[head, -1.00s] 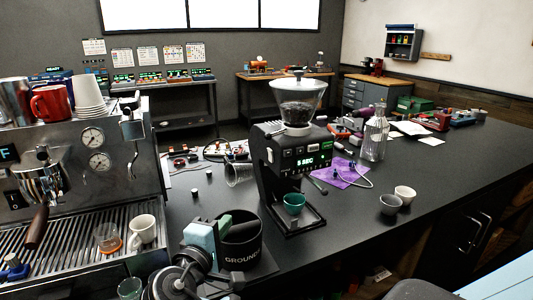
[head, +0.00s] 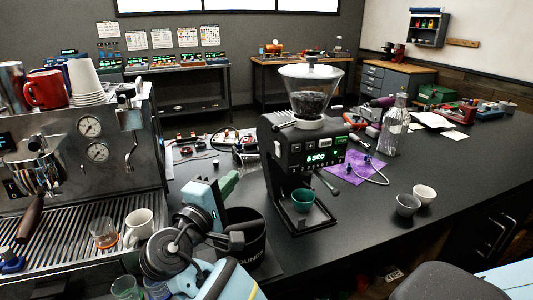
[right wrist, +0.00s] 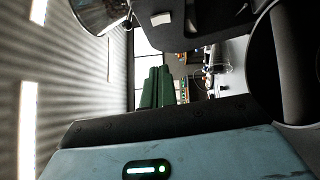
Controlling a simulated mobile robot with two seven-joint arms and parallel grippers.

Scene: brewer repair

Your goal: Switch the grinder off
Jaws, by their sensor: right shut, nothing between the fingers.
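The black grinder (head: 280,170) stands upright on the counter, with a clear hopper (head: 310,90) of dark beans on top. Its front panel (head: 312,153) has small buttons and a lit green display showing a seconds reading; the digit is hard to read. A green cup (head: 303,200) sits under its spout. My right gripper (head: 230,183) is left of the grinder, apart from it, above the grounds bin. In the right wrist view its green fingers (right wrist: 158,87) are together with nothing between them. My left gripper is not in view.
The black grounds bin (head: 246,250) stands beside the grinder's base. The espresso machine (head: 70,190) fills the left, with a white cup (head: 138,225) on its tray. Two small cups (head: 407,205) (head: 424,194) and a purple cloth (head: 345,170) lie right of the grinder. The counter's right part is mostly clear.

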